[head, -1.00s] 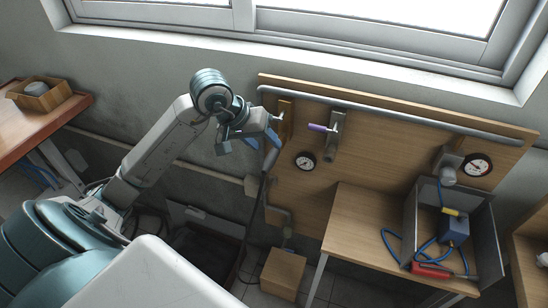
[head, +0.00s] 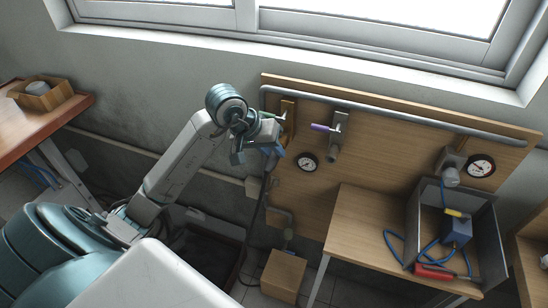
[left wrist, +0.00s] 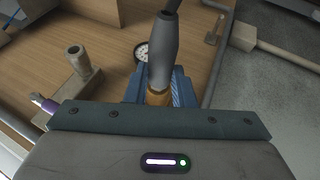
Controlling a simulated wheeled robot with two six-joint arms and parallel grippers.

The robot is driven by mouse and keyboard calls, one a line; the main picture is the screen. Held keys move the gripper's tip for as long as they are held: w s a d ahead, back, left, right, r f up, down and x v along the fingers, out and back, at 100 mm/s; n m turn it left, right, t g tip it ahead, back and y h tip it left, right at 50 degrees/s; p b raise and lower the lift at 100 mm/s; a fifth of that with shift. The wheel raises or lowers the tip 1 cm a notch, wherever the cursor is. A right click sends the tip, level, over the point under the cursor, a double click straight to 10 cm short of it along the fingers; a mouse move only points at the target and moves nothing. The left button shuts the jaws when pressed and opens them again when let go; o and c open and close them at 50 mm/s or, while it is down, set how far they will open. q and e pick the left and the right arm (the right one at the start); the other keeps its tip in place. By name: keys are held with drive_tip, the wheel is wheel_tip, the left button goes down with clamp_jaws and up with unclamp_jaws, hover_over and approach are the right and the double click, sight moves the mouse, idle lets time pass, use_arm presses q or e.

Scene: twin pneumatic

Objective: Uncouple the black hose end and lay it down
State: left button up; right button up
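My left gripper (head: 277,152) is at the left station of the wooden panel, at the upper end of the black hose (head: 259,207). The hose hangs down along the panel's left edge. In the left wrist view, the blue fingers (left wrist: 159,90) stand on both sides of the grey-black hose end (left wrist: 163,48) and its brass-coloured collar (left wrist: 158,97). The fingers are very close to the collar, but whether they press on it is unclear. The joint beyond is hidden by the gripper body. My right gripper is not in view.
A wooden box (head: 283,276) stands on the floor.

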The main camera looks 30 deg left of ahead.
sight(269, 161)
use_arm(q)
drive_tip(key=shift+o, duration=1.4)
clamp_jaws()
drive_tip(key=shift+s+f, duration=0.1)
drive_tip(key=shift+s+d, duration=0.1)
drive_tip(key=shift+s, duration=0.1)
drive_tip(key=shift+s+b, duration=0.35)
drive_tip(key=shift+s, duration=0.1)
drive_tip(key=shift+s+d+b, duration=0.15)
drive_tip(key=shift+s+b, duration=0.15)
drive_tip(key=shift+s, duration=0.05)
drive_tip(key=shift+s+d, duration=0.15)
drive_tip(key=shift+s, duration=0.3)
